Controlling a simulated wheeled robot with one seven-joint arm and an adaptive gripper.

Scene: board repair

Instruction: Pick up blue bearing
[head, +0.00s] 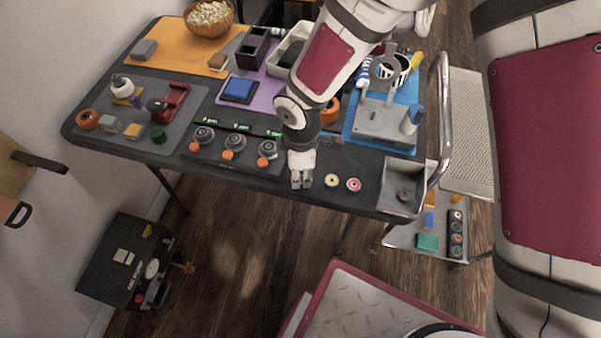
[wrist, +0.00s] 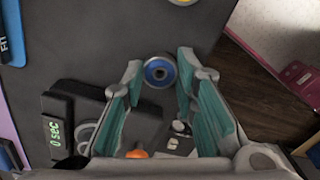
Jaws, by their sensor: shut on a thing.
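My gripper (head: 301,184) is low at the front edge of the dark table (head: 240,178), pointing down. The wrist view shows the blue bearing (wrist: 160,72), a metal ring with a blue face, between the tips of my gripper (wrist: 159,70). My gripper is shut on it. In the head view the fingers hide the blue bearing. I cannot tell whether it is still touching the table.
A yellow bearing (head: 332,181) and a red bearing (head: 354,185) lie close to the right. Timer stations with knobs (head: 234,143) stand left. A grey square tray (head: 403,190) sits at the right corner. The table's front edge is near.

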